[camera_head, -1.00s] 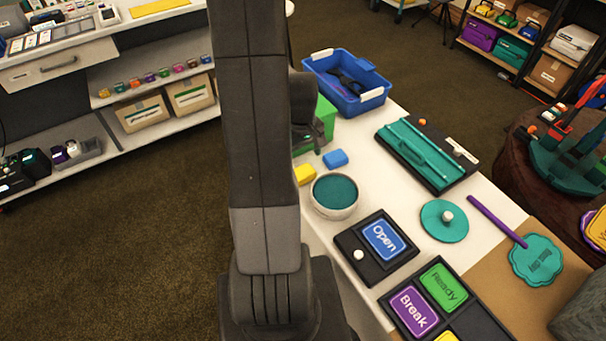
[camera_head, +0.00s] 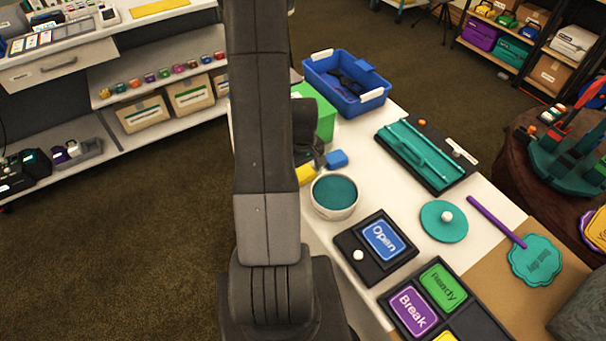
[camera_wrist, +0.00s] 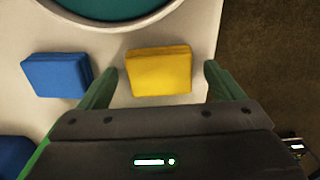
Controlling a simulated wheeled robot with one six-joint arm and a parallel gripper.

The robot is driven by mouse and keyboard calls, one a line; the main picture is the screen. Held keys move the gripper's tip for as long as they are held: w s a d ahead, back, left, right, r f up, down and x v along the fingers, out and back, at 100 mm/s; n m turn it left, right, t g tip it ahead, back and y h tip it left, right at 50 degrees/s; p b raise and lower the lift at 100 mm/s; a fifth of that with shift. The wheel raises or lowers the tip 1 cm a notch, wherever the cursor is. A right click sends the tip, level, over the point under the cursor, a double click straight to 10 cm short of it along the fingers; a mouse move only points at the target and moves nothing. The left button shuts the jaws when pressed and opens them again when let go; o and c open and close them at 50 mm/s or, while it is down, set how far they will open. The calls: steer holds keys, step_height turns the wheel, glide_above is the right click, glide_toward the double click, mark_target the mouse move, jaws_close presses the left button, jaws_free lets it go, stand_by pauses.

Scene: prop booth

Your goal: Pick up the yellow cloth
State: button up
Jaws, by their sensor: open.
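The yellow cloth (camera_wrist: 158,71) is a small folded block lying on the white table. In the wrist view it sits between the two green fingertips of my gripper (camera_wrist: 160,80), with a gap on each side. My gripper is open and holds nothing. In the head view the yellow cloth (camera_head: 305,174) is partly hidden behind my arm. My gripper (camera_head: 318,155) shows only in part there, close to the cloth; its fingertips are hard to make out.
A blue folded cloth (camera_wrist: 56,75) lies left of the yellow one in the wrist view. A round teal-filled tub (camera_head: 334,196) stands close by. A green box (camera_head: 326,120) and a blue crate (camera_head: 378,100) stand behind. The table's edge is near the yellow cloth.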

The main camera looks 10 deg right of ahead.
mark_target(303, 172)
steer(key=shift+c, duration=0.5)
steer(key=c, duration=1)
steer(key=shift+o, duration=0.2)
step_height(303, 172, up, 10)
